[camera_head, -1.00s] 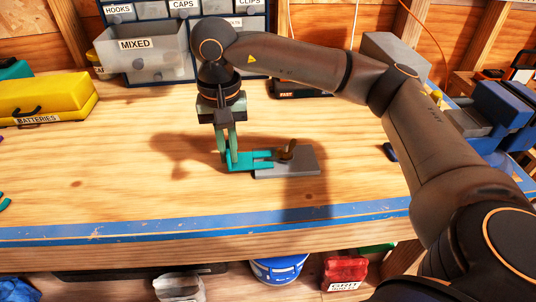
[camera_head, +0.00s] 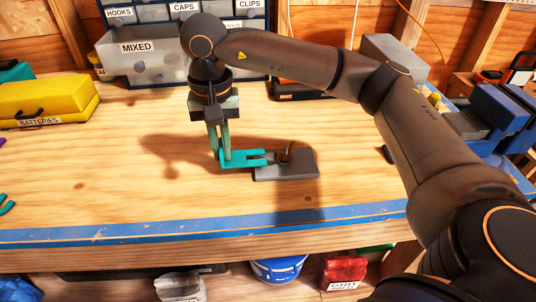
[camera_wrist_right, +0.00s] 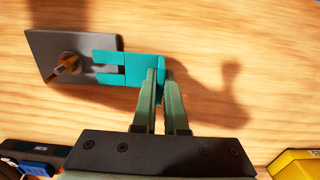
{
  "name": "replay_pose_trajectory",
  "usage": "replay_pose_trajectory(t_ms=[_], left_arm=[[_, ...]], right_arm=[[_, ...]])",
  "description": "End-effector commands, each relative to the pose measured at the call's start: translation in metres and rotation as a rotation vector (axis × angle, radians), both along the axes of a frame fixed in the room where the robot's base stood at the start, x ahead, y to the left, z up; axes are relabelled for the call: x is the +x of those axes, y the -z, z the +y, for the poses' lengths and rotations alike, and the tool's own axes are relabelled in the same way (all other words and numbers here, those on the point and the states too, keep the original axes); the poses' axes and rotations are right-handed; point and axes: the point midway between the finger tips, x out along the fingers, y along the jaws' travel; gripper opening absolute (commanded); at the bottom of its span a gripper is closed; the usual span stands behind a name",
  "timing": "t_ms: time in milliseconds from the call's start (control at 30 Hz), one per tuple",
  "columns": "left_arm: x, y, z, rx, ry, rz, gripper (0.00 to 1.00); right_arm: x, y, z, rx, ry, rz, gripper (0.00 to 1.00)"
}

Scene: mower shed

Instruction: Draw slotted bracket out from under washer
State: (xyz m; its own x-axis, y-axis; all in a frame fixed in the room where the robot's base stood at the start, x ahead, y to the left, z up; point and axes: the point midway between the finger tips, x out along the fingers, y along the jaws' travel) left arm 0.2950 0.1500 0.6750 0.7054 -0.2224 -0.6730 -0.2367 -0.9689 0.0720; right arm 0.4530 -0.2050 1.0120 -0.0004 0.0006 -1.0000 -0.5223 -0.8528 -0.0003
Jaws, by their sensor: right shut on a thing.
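The teal slotted bracket (camera_head: 238,158) lies low over the bench, its two prongs pointing right in the head view. My right gripper (camera_head: 225,157) is shut on the bracket's plain end, fingers pointing down. The bracket also shows in the right wrist view (camera_wrist_right: 145,68), between the fingertips (camera_wrist_right: 154,75). The washer under the knob is hard to make out. My left gripper is out of view.
A yellow BATTERIES case (camera_head: 45,103) stands at the left and a MIXED bin (camera_head: 143,55) at the back. A blue and grey vise-like tool (camera_head: 490,112) is at the right. Blue tape (camera_head: 150,230) marks the front edge. Bench left of the bracket is clear.

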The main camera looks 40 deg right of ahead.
Motion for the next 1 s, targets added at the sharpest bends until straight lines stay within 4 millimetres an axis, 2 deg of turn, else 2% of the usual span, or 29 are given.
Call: replay_pose_trajectory(t_ms=[33,600,1000], left_arm=[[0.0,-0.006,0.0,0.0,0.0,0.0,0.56],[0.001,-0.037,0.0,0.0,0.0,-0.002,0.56],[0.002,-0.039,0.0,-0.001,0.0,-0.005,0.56]], right_arm=[[0.0,-0.008,0.0,0.0,0.0,-0.001,0.0],[0.0,-0.053,0.0,0.0,0.001,-0.001,0.0],[0.0,-0.055,0.0,-0.001,0.0,-0.001,0.0]])
